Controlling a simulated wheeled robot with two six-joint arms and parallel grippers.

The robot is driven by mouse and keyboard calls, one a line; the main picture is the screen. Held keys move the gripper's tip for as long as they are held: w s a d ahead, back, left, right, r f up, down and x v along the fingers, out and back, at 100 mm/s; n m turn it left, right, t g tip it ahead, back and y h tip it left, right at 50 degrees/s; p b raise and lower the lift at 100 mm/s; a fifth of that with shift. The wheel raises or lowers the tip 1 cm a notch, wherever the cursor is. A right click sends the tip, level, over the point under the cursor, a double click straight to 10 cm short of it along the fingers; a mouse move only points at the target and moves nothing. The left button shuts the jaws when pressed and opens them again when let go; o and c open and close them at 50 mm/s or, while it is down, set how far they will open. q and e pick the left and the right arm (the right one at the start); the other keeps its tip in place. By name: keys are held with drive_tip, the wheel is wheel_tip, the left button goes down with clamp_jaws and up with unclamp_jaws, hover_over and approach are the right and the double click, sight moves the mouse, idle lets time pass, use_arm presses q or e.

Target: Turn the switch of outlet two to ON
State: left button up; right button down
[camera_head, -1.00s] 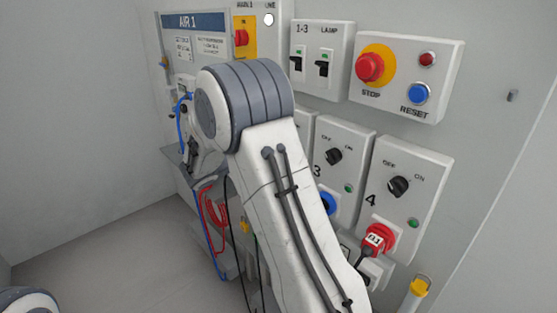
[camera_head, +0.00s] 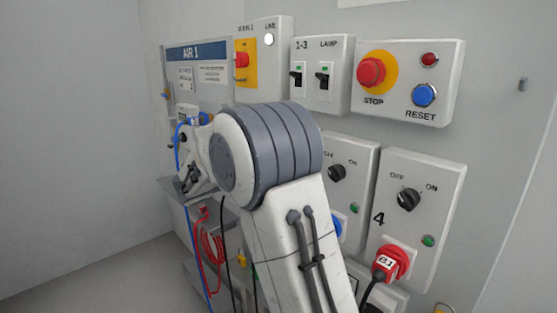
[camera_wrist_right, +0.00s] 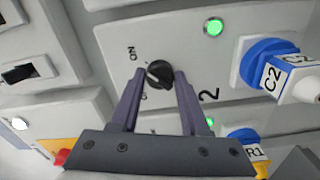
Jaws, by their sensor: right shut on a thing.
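In the right wrist view, outlet two's black rotary switch (camera_wrist_right: 159,73) sits on a pale grey panel marked 2 (camera_wrist_right: 187,55). The ON label is beside it and the other label is partly hidden. My right gripper (camera_wrist_right: 159,78) has its two purple-grey fingers on either side of the switch, shut on it. I cannot clearly tell which label the knob points to. A green lamp (camera_wrist_right: 213,27) on this panel is lit. In the head view my right arm hides outlet two and the fingertips. My left gripper is not in view.
A blue plug labelled C2 (camera_wrist_right: 278,76) sits beside the switch. In the head view, outlet 4's switch (camera_head: 408,200) and red plug (camera_head: 394,263) are right of my arm. The red STOP button (camera_head: 371,72) and blue RESET button (camera_head: 424,95) are above. Hoses hang at left.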

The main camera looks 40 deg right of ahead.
drive_tip(key=shift+f, duration=0.1)
drive_tip(key=shift+c, duration=2.1)
unclamp_jaws()
drive_tip(key=shift+a, duration=0.1)
drive_tip(key=a, duration=1)
drive_tip(key=shift+s+a+b, duration=0.15)
drive_tip(key=shift+s+b, duration=0.25)
drive_tip(key=shift+b, duration=0.05)
